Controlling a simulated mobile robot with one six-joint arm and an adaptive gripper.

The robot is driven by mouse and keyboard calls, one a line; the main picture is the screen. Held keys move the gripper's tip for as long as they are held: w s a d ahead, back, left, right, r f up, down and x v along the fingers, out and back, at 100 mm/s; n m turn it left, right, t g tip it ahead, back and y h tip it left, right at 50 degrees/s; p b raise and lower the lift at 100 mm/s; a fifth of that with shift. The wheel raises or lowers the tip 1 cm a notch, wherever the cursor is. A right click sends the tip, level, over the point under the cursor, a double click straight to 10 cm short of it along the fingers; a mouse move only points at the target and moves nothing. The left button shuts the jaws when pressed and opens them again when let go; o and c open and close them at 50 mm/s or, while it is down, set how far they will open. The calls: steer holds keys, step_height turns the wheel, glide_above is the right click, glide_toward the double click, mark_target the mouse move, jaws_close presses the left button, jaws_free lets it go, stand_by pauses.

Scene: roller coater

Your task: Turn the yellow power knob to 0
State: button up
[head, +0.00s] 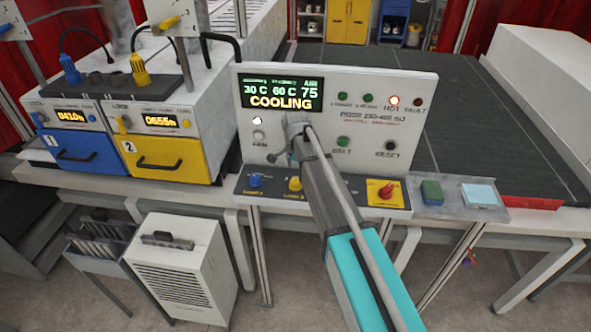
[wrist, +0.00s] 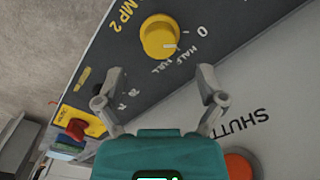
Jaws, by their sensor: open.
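The yellow knob (head: 295,184) is on the dark lower strip of the control panel, right of a blue knob. In the wrist view the yellow knob (wrist: 159,37) sits beside the label ending "MP 2", with marks 0, HALF and FULL around it. Its white pointer line faces roughly toward HALF, away from 0. My gripper (wrist: 160,82) is open and empty, its two fingers apart. The knob lies ahead of the fingertips, between their lines, and is not touched. In the head view my arm hides part of the panel, and the fingers are hard to make out.
The blue knob (head: 256,181) is left of the yellow one. A red switch on a yellow plate (head: 385,191) is farther right, also in the wrist view (wrist: 75,129). The display (head: 281,94) reads COOLING.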

mark_target(296, 181)
steer(key=shift+r+p, duration=4.1)
steer(key=shift+r, duration=0.35)
steer(key=s+d+f+n+b, duration=0.4)
steer(key=s+d+f+b, duration=0.3)
steer(key=s+d, duration=0.3)
steer(key=s+d+f+n+b, duration=0.4)
steer(key=s+d+f+b, duration=0.4)
steer(key=s+d, duration=0.2)
steer(key=shift+d, duration=1.35)
steer(key=shift+n, duration=0.7)
steer(key=s, duration=0.1)
steer(key=s+d+f+b, duration=0.1)
steer(key=s+d, duration=0.1)
steer(key=shift+f+b, duration=0.4)
